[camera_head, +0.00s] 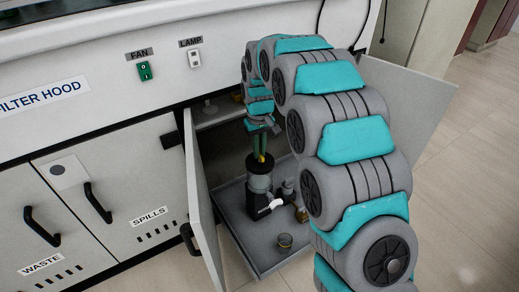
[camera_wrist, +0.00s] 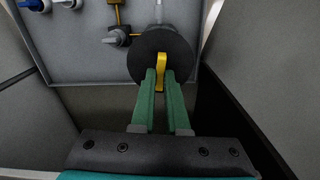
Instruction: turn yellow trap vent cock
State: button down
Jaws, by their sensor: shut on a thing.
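The yellow vent cock handle (camera_wrist: 161,70) stands on a dark round cap in the wrist view. My gripper (camera_wrist: 161,78) reaches it with two green fingers, one on each side of the yellow handle, and is shut on it. In the head view my gripper (camera_head: 260,150) points down inside the open cabinet, and a bit of yellow (camera_head: 260,158) shows between its fingertips. Below it is the trap, with a black top (camera_head: 259,168), a clear body and a black base (camera_head: 262,206). The handle's turn angle is hard to tell in the head view.
The cabinet's two doors stand open, the left one (camera_head: 203,215) close beside the trap.

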dwell(0.3)
jog(key=c, duration=0.9)
grip_release()
jog(key=shift+r, duration=0.1)
notch_tip(320, 180, up, 7)
jog(key=shift+f, duration=0.15)
jog(key=shift+r, duration=0.45)
